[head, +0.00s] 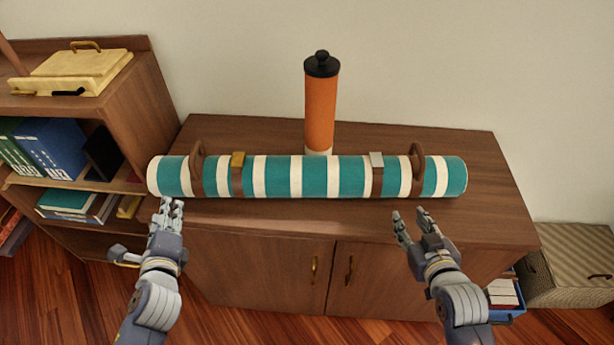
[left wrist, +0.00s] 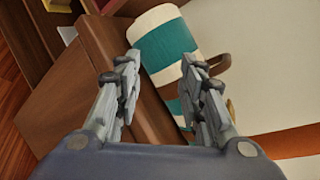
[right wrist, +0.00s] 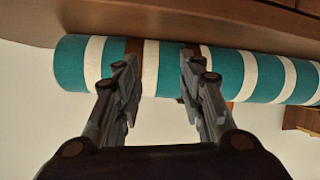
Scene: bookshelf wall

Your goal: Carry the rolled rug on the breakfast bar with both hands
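The rolled rug (head: 316,177), teal with white stripes, lies lengthwise across the wooden cabinet top (head: 255,143). It has a brown loop handle (head: 197,158) near its left end and another loop handle (head: 417,157) near its right end. Brown straps circle it, with a gold buckle (head: 237,160) and a silver buckle (head: 376,160). My left gripper (head: 169,207) is open and empty, just in front of the left end. My right gripper (head: 411,217) is open and empty, in front of the right part. The rug (right wrist: 220,72) shows beyond the right fingers in the right wrist view.
An orange cylinder with a black lid (head: 321,100) stands right behind the rug's middle. A bookshelf (head: 150,95) with books and a yellow box (head: 75,72) adjoins on the left. A striped box (head: 570,265) stands on the floor at right. The cabinet's right end is clear.

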